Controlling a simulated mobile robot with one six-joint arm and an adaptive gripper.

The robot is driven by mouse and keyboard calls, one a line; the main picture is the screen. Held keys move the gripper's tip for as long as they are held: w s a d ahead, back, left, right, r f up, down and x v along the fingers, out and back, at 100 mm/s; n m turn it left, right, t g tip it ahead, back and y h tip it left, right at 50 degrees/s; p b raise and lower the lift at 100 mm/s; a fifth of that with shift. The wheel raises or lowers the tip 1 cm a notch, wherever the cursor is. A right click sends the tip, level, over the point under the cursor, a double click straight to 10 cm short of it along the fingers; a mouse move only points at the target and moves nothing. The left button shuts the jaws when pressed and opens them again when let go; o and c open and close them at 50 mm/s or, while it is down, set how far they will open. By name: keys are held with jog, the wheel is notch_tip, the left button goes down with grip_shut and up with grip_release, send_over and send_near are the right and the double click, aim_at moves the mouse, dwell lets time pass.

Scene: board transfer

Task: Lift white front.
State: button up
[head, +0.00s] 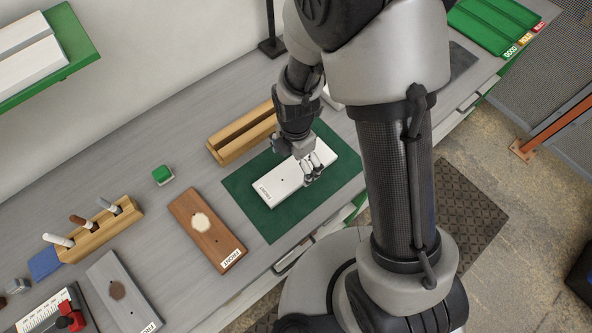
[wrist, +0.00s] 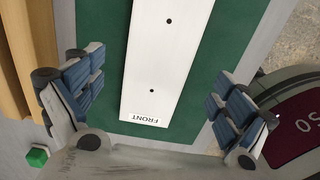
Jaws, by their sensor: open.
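The white front (head: 280,183) is a flat white board with a "FRONT" label at one end and small dark holes. It lies on a green mat (head: 245,202) on the bench. It also shows in the wrist view (wrist: 165,65), running up between my fingers. My gripper (head: 312,170) is over the board in the head view, near its right part. In the wrist view my gripper (wrist: 158,100) is open, with one blue-padded finger on each side of the board and clear gaps between. Part of the board is hidden behind my gripper in the head view.
A wooden slotted rack (head: 238,137) stands behind the mat. A brown front (head: 207,228) and a grey front (head: 122,292) lie to the left. A wooden holder with several markers (head: 100,228) and a green block (head: 162,175) are on the bench. Green trays (head: 490,22) are far right.

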aim_at(296, 170)
notch_tip(296, 170, down, 4)
jog(key=shift+w+f+b, duration=0.1)
jog(key=shift+b, duration=0.35)
jog(key=shift+c, duration=0.5)
jog(key=c, duration=1.2)
